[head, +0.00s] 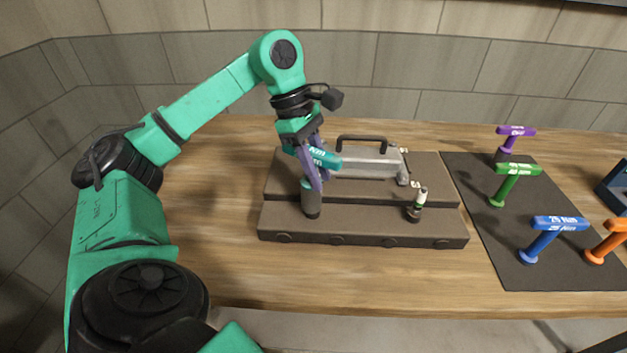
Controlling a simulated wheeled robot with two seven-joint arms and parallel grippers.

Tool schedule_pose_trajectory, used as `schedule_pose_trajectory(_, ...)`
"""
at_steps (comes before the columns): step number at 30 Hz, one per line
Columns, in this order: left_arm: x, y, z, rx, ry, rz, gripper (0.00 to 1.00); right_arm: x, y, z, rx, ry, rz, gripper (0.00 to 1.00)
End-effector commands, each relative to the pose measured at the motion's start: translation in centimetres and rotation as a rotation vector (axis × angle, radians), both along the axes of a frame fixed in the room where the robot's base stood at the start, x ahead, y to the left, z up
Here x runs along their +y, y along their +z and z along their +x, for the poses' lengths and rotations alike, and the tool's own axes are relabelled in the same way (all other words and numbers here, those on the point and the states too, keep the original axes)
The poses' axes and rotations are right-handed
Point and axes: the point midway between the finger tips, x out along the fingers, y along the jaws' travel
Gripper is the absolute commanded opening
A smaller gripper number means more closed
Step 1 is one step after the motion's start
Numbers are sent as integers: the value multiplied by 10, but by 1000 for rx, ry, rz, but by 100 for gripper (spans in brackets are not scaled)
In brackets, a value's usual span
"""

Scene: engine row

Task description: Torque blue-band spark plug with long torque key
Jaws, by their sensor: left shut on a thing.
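My left gripper (314,170) is shut on a teal torque key (326,159) with a T-shaped handle and printed lettering. The key is upright over the front left of the dark engine block (360,227), with its grey lower end (311,201) down at the front step. Any spark plug under that end is hidden. Another spark plug (420,198), with a white top and a greenish band, stands upright in the front step at right. No blue band can be made out. My right gripper is not in view.
A grey cover with a black handle (361,138) sits on the block's rear step. On a black mat (478,195) at right stand purple (516,131), green (518,169), blue (560,223) and orange (617,225) keys. The wooden table (225,200) left of the block is clear.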

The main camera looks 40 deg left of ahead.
Motion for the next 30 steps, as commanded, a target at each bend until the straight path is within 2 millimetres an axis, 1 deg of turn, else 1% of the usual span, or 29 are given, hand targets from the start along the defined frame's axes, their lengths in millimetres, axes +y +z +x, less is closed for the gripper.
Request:
schedule_pose_trajectory(1,-1,8,-1,1,-79,-4,0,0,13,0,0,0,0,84)
schedule_pose_trajectory(6,-1,8,-5,1,-369,-5,0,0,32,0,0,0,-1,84)
schedule_pose_trajectory(7,0,3,-5,-1,-358,-1,0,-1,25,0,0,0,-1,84)
schedule_pose_trajectory(8,0,2,-5,-2,-356,-1,0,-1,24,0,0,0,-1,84)
schedule_pose_trajectory(11,0,2,-5,-3,-355,0,0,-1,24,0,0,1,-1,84)
schedule_pose_trajectory(13,0,6,-5,-4,-354,0,0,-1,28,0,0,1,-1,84)
schedule_pose_trajectory(30,1,74,-5,-4,-350,0,0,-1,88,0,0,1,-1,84)
